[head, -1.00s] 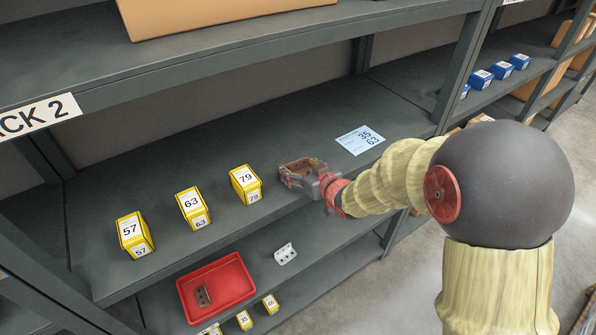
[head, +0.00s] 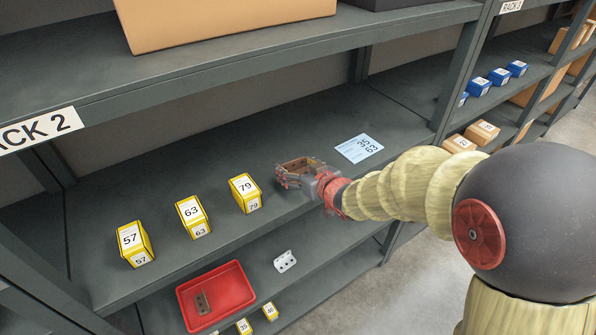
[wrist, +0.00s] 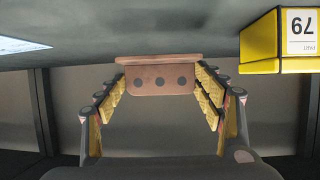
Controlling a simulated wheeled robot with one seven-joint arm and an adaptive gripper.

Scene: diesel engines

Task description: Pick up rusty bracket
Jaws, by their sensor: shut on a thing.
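My gripper (head: 303,180) is over the middle shelf, just right of the yellow box marked 79. It is shut on a rusty brown bracket (head: 297,165). In the wrist view the bracket (wrist: 160,80) sits between the two yellow-padded fingers (wrist: 160,100), with a row of three dark holes facing the camera and a lip along its upper edge. Whether the bracket touches the shelf or is slightly above it is hard to tell.
Yellow boxes marked 57 (head: 134,243), 63 (head: 193,216) and 79 (head: 245,193) stand on the middle shelf. A paper (head: 359,148) lies to the right of my gripper. A pale bracket (head: 285,261) lies on the lower shelf. The upper shelf (head: 240,60) overhangs.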

